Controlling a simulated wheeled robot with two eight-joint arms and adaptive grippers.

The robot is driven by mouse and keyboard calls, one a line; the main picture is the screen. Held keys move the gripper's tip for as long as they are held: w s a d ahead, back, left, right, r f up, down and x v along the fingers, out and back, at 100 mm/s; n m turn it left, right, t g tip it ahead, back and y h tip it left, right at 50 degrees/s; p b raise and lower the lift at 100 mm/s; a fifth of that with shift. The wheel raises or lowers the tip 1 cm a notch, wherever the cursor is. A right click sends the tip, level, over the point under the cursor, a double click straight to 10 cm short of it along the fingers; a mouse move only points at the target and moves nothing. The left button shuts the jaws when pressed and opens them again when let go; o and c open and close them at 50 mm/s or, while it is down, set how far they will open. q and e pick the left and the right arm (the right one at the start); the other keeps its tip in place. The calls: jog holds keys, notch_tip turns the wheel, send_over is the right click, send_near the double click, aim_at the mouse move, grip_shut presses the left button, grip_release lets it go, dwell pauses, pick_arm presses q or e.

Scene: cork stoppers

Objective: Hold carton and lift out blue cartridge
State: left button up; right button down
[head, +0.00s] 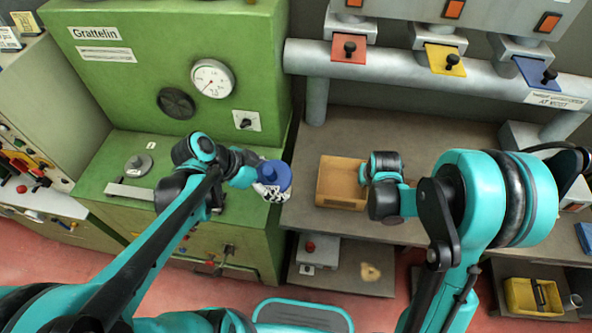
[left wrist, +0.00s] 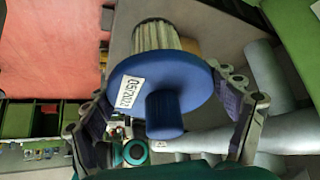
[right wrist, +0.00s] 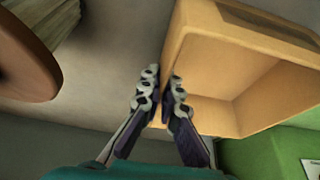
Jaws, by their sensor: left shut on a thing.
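The blue cartridge (head: 275,175) has a round blue flange, a short blue knob and a pale pleated body. My left gripper (head: 270,188) is shut on it, a finger on each side of the flange, as the left wrist view (left wrist: 200,82) shows. It hangs in the air left of the carton, clear of it. The open tan carton (head: 341,204) stands on the grey-brown bench and looks empty in the right wrist view. My right gripper (right wrist: 161,85) has its fingers close on both sides of one carton wall (right wrist: 177,45).
A green machine (head: 150,85) with a gauge stands at the left. A grey pipe (head: 400,75) with red, yellow and blue valves runs behind the bench (head: 300,215). A brown round-flanged thing (right wrist: 25,55) is near my right gripper. A yellow bin (head: 520,298) sits at lower right.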

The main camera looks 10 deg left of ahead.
pick_arm(q)
jog(key=shift+s+a+r+g+y, duration=0.4)
jog(key=shift+s+a+y, duration=0.2)
jog(key=shift+a, duration=0.2)
jog(key=shift+s+a+r+g+y, duration=0.4)
jog(key=shift+s+a+y, duration=0.2)
jog(key=shift+a, duration=0.15)
jog(key=shift+w, duration=0.1)
pick_arm(e)
jog(key=c, duration=1.6)
grip_release()
jog(key=shift+c, duration=0.2)
jog(key=v, duration=1.2)
jog(key=shift+s, duration=0.1)
